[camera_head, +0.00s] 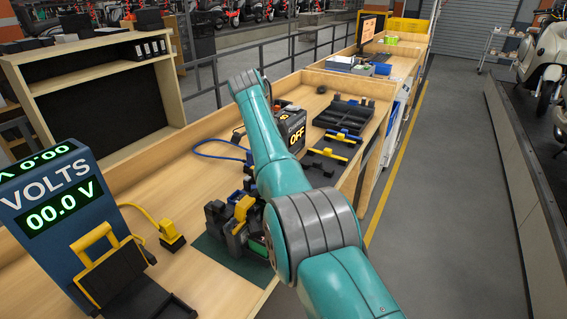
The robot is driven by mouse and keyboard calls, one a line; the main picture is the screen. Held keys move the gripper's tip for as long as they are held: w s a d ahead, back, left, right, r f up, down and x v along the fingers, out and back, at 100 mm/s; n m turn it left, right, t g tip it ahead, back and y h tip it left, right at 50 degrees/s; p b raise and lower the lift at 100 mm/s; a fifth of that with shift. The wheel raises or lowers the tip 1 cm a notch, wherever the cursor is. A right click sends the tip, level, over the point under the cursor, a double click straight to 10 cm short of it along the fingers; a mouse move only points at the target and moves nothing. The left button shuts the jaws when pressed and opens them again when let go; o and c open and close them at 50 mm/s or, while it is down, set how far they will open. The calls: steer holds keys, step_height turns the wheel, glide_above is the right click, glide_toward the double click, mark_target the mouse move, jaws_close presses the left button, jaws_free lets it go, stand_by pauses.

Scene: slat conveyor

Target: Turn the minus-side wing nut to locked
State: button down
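The minus-side wing nut cannot be made out in the head view. A group of black and yellow parts (240,222) stands on a dark green mat (228,258), just left of my arm's large grey joint. A small bit of green shows low beside it. My teal arm rises from the bottom right, bends at the grey joint and reaches up to a grey wrist joint. It covers the right side of this group. My gripper cannot be made out; it seems hidden behind my own arm.
A blue meter (55,200) reads 00.0 V at the left, with a yellow-handled black holder (120,275) before it. A yellow plug (171,236) lies on the bench. A charger box (290,128) showing OFF, clamp-like tools (327,155) and a black tray (345,115) stand farther back.

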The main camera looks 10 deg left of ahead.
stand_by(0.5)
steer(key=c, duration=1.3)
jaws_free()
steer(key=shift+f, duration=0.1)
